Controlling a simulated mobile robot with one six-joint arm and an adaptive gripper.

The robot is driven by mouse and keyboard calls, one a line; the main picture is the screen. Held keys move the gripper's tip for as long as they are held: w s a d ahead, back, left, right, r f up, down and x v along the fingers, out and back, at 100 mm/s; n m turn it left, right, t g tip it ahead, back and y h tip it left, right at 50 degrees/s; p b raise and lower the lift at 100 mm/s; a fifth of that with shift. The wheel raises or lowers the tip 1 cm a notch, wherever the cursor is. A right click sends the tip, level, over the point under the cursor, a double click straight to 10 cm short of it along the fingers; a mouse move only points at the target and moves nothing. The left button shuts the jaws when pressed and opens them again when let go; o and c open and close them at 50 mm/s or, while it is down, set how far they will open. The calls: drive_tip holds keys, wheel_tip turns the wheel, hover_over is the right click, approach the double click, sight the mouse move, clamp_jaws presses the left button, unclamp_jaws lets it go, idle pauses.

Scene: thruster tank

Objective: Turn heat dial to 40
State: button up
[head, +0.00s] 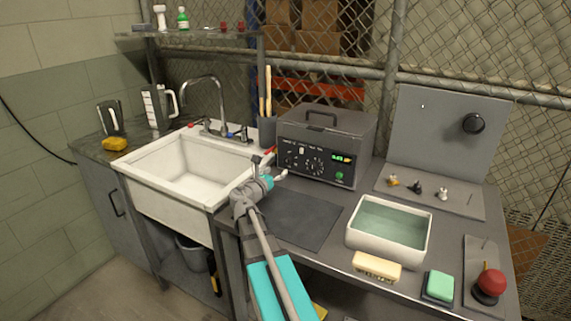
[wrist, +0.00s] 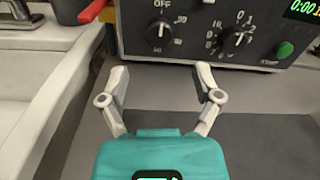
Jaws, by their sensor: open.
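The grey thruster tank (head: 328,131) stands on the counter behind the dark mat, with its control panel facing me. In the wrist view the left black dial (wrist: 160,30) has OFF above it and numbers around it. Its white mark appears to point up near OFF. A second numbered dial (wrist: 237,39) sits to its right; no label names either dial legibly. My gripper (head: 270,168) is in front of the panel's left side. In the wrist view my gripper (wrist: 160,75) is open and empty, its fingertips below and apart from the left dial.
A lit green display (head: 342,158) and green button (head: 339,176) are on the panel's right. A white sink (head: 190,172) is to the left. The dark mat (head: 300,220) is bare. A water-filled basin (head: 352,238) stands at right, with a red button (head: 490,284) beyond.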

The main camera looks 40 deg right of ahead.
sight(286, 162)
drive_tip(key=shift+x, duration=3.6)
clamp_jaws()
